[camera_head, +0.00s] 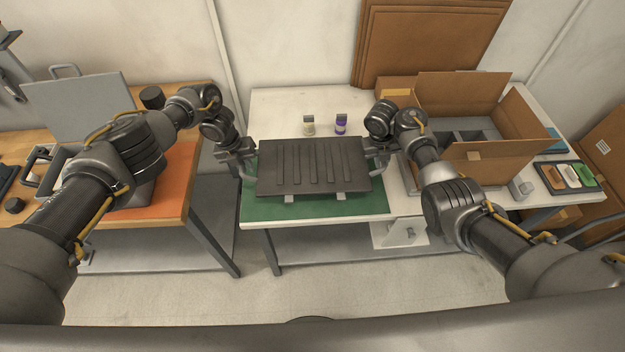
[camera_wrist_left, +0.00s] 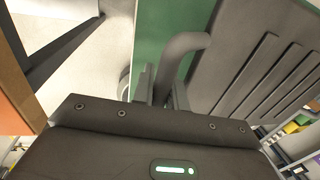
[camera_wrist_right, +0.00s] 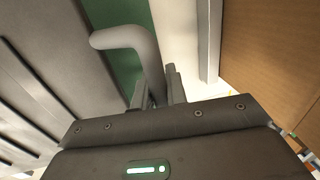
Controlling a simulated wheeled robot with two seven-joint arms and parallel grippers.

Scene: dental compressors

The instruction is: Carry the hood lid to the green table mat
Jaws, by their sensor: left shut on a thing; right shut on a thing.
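The hood lid (camera_head: 312,167) is a dark grey slotted panel with a bent handle at each side. It is over the green table mat (camera_head: 270,209) on the white table; I cannot tell whether it touches the mat. My left gripper (camera_head: 243,158) is shut on the lid's left handle (camera_wrist_left: 182,52). My right gripper (camera_head: 382,156) is shut on the lid's right handle (camera_wrist_right: 128,42). Light tabs show under the lid's front edge. The lid hides much of the mat, whose green also shows in both wrist views.
An open cardboard box (camera_head: 490,150) is at the right, beside a tray of coloured items (camera_head: 568,176). A wooden table with an orange mat (camera_head: 172,195) stands at the left, across a gap.

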